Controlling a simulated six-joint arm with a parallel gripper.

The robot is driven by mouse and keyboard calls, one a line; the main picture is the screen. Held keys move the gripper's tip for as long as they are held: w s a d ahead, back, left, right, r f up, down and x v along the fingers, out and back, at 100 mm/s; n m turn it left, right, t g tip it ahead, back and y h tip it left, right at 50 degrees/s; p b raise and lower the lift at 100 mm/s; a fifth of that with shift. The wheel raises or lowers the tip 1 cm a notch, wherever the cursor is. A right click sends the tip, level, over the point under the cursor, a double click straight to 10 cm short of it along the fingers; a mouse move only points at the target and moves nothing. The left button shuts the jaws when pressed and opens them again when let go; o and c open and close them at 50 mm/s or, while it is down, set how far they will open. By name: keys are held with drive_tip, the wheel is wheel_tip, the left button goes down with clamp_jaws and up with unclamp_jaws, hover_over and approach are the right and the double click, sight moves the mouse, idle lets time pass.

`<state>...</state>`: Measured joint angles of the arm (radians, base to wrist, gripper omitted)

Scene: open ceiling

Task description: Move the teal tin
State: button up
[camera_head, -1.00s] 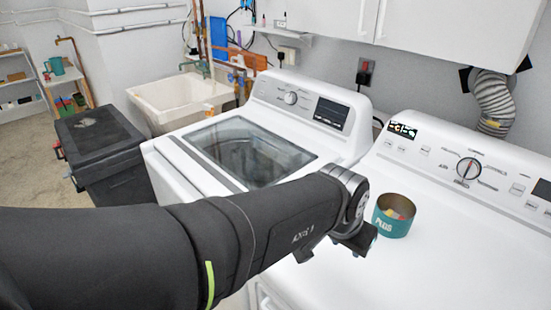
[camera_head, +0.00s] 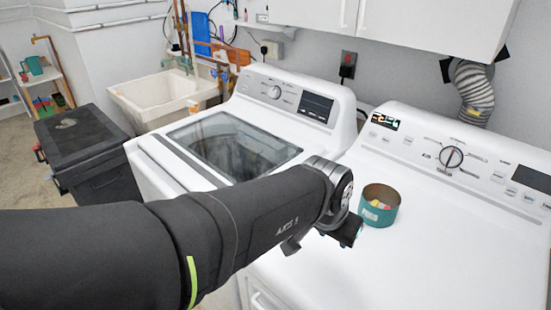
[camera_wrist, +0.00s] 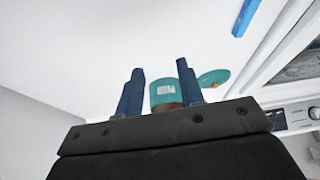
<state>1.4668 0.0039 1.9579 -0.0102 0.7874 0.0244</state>
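The teal tin (camera_head: 388,214) stands upright on the white top of the right-hand machine, just right of my gripper (camera_head: 322,238). It is open at the top, with a pale label on its side and small colourful things inside. In the wrist view my gripper (camera_wrist: 160,66) has its two blue fingers spread apart. Nothing is seen held. A flat teal round piece (camera_wrist: 213,78) lies just right of the fingers in the wrist view.
A washer with a glass lid (camera_head: 235,147) stands left of the tin's machine (camera_head: 450,235). Control panels line the back, under white cabinets (camera_head: 430,20). A blue strip (camera_wrist: 245,17) shows in the wrist view. The white top around the tin is mostly clear.

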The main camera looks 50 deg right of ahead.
drive_tip(key=c, duration=0.3)
drive_tip(key=shift+d, duration=0.4)
drive_tip(key=c, duration=0.4)
drive_tip(key=d+y, duration=0.1)
drive_tip(key=d, duration=0.2)
drive_tip(key=d+r+y, duration=0.1)
drive_tip(key=d, duration=0.3)
drive_tip(key=s+d+y, duration=0.1)
drive_tip(key=d, duration=0.3)
drive_tip(key=shift+s+r+y, duration=0.1)
drive_tip(key=shift+r+y, duration=0.1)
drive_tip(key=shift+y, duration=0.2)
clamp_jaws()
approach(363, 233)
drive_tip(key=shift+y, duration=0.3)
drive_tip(key=f, duration=0.2)
drive_tip(key=a+f, duration=0.2)
drive_tip(key=f, duration=0.1)
drive_tip(key=shift+f, duration=0.3)
drive_tip(key=shift+d+f, duration=0.25)
drive_tip(key=shift+d, duration=1.85)
